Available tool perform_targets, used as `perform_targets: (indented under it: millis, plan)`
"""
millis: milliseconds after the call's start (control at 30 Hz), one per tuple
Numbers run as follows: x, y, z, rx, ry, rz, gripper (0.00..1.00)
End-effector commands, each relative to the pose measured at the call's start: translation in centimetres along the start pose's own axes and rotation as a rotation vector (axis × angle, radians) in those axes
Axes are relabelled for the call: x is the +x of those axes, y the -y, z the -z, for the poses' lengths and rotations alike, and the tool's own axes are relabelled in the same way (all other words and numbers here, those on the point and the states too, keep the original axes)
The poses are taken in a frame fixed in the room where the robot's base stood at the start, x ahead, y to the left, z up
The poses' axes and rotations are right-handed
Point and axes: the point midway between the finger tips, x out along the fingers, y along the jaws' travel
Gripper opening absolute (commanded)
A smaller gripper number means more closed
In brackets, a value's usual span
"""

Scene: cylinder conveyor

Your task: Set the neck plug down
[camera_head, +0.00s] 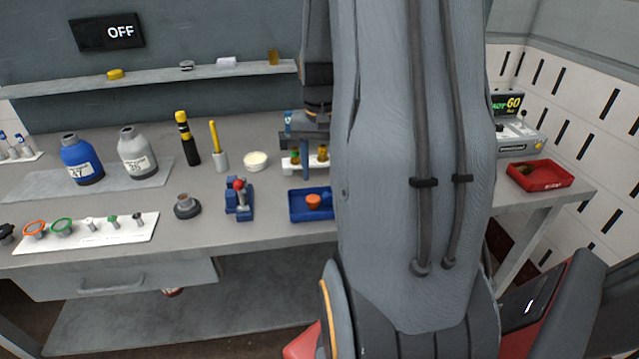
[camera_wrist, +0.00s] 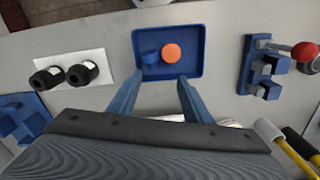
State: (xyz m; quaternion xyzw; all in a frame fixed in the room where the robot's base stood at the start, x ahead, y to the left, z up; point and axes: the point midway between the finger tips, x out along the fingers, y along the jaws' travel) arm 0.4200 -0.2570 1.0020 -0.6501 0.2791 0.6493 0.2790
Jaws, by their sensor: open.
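A shallow blue tray (camera_wrist: 197,38) shows ahead of my gripper in the wrist view; its edge also shows in the head view (camera_head: 296,213). Which one is the neck plug I cannot tell for sure. The orange piece also shows in the head view (camera_head: 313,201). My gripper (camera_wrist: 156,80) is open, its two blue fingers apart at the tray's near edge with nothing between them.
A blue clamp with a red knob (camera_head: 239,197) stands left of the tray. In the wrist view a white plate with two black fittings (camera_wrist: 80,72) lies left of the tray. Bottles, a white dish (camera_head: 256,160) and a red bin (camera_head: 538,178) stand on the bench.

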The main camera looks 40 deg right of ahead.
Motion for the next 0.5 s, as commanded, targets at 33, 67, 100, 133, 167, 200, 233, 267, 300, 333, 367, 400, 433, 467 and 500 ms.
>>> perform_targets:
  millis: [33,67,100,133,167,200,233,267,300,333,367,400,433,467,500]
  plan:
    - [-1.0,0.1,0.1,0.000,-0.006,0.001,0.45]
    - [-1.6,0.1,0.1,0.000,-0.005,0.001,0.45]
    - [-2.4,0.1,0.1,0.000,-0.006,0.001,0.45]
    - [-2.9,0.0,0.1,0.000,-0.004,0.001,0.45]
    - [-3.5,0.1,0.1,0.000,-0.005,0.001,0.45]
    - [-4.2,0.1,0.1,0.000,-0.005,0.001,0.45]
    - [-4.8,0.1,0.1,0.000,-0.004,0.001,0.45]
    - [-5.2,0.1,0.1,0.000,-0.004,0.001,0.45]
    - [-5.8,0.0,0.1,0.000,-0.003,0.001,0.45]
    - [-6.1,0.0,0.1,0.000,-0.002,0.001,0.45]
    - [-6.5,0.0,0.1,0.000,-0.003,0.001,0.45]
    - [-6.8,0.0,0.1,0.000,-0.001,0.000,0.45]
    - [-7.0,0.0,0.1,0.000,-0.001,0.000,0.45]
    - [-7.2,0.0,0.1,0.000,-0.001,0.000,0.45]
    - [-7.4,0.0,0.1,0.000,-0.001,0.000,0.45]
